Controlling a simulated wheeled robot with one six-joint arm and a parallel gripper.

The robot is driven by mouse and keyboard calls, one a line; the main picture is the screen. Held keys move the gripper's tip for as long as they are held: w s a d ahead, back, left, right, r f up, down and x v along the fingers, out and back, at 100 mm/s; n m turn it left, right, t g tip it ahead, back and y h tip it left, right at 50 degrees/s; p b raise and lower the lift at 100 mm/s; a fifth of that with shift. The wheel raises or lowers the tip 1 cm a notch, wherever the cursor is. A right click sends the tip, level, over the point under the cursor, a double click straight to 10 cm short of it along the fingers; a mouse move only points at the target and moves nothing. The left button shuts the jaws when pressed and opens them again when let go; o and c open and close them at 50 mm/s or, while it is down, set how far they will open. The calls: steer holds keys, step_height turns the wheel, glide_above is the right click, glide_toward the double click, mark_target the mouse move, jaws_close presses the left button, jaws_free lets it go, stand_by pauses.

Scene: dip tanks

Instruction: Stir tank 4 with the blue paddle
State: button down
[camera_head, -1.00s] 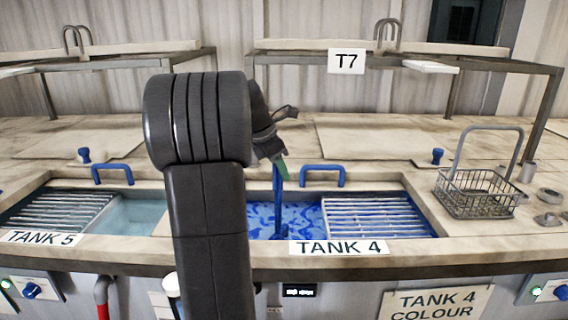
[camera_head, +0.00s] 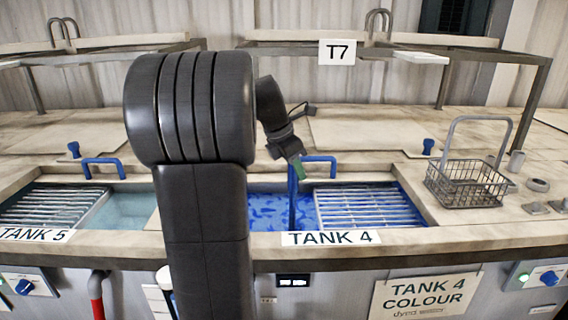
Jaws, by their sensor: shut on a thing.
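Tank 4 (camera_head: 265,212) holds blue liquid and sits behind a white "TANK 4" label (camera_head: 330,238). A slatted grid (camera_head: 368,207) covers its right part. The blue paddle (camera_head: 292,195) stands nearly upright in the tank's open left part, its lower end down at the blue liquid. My gripper (camera_head: 298,163) is above the tank, shut on the upper part of the paddle. A small green part shows beside the grip. My own arm hides the tank's left side and much of the gripper's approach side.
Tank 5 (camera_head: 130,212), with pale liquid, lies to the left. A blue handle (camera_head: 320,160) rises behind tank 4, close to the paddle. A wire basket (camera_head: 467,186) stands on the counter at right. A frame with a T7 sign (camera_head: 337,52) spans the back.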

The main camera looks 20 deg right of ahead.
steer(key=shift+s+d+r, duration=0.1)
steer(key=shift+s+d, duration=0.05)
steer(key=shift+s, duration=0.05)
steer(key=shift+w, duration=0.2)
steer(key=w+d+p, duration=0.2)
steer(key=w+p, duration=0.5)
steer(key=w, duration=0.1)
steer(key=w+a, duration=0.4)
steer(key=a, duration=0.8)
steer(key=s+a, duration=0.3)
steer(key=s, duration=0.6)
steer(key=s+d, duration=0.1)
steer(key=d, duration=0.3)
steer(key=s+d, duration=0.1)
steer(key=d, duration=0.3)
steer(key=s+d+p, duration=0.1)
steer(key=d, duration=0.4)
steer(key=shift+s, duration=0.2)
steer(key=w+d, duration=0.3)
steer(key=w, duration=0.6)
steer(key=w+a, duration=0.3)
steer(key=a, duration=1)
steer(key=s+a+b, duration=0.2)
steer(key=s+a, duration=0.1)
steer(key=s, duration=0.6)
steer(key=w+d+p, duration=0.2)
steer(key=w+d, duration=0.1)
steer(key=d, duration=0.5)
